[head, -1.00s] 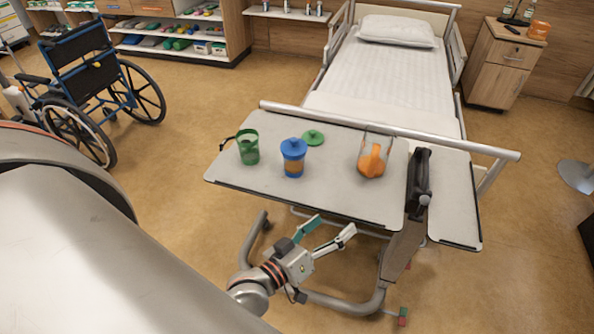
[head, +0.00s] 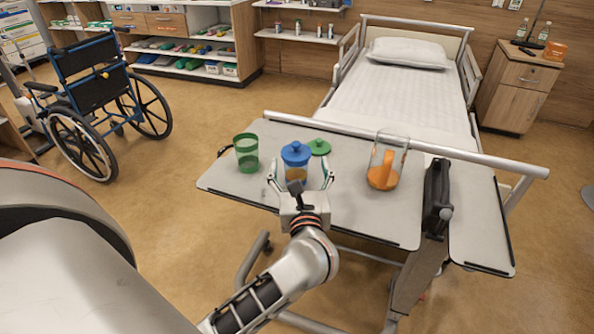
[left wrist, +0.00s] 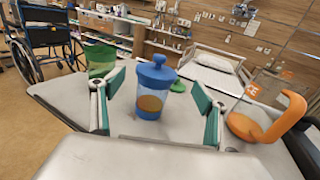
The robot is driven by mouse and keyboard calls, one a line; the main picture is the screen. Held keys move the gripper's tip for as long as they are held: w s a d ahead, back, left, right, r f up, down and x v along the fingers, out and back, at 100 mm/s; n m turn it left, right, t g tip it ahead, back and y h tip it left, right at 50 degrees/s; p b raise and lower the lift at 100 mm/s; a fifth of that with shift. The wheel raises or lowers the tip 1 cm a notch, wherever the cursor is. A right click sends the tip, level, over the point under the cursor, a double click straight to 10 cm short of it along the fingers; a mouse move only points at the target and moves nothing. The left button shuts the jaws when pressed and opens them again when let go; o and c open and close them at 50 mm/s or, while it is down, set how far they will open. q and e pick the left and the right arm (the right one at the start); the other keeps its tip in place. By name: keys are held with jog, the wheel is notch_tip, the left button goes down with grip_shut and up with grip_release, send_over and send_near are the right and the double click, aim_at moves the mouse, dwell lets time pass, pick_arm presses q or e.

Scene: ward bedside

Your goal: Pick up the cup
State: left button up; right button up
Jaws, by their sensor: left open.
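A clear cup with a blue lid and blue base (head: 296,153), holding something orange-brown, stands upright on the grey overbed table (head: 235,187). It also shows in the middle of the left wrist view (left wrist: 151,92). My left gripper (head: 301,170) is open, at the near side of this cup, with one finger to each side. In the left wrist view the fingers (left wrist: 159,84) stand apart with visible gaps to the cup. A green cup (head: 246,153) without a lid stands to the left. My right gripper is not in view.
A green lid (head: 319,147) lies just behind the blue-lidded cup. A clear pitcher with an orange handle (head: 383,172) stands to the right on the table. The bed's rail (head: 400,143) runs along the table's far side. A wheelchair (head: 95,100) stands at left.

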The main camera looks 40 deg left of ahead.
aim_at(296, 151)
pick_arm(q)
jog(key=shift+x, duration=3.1)
jog(key=shift+s+a, duration=0.2)
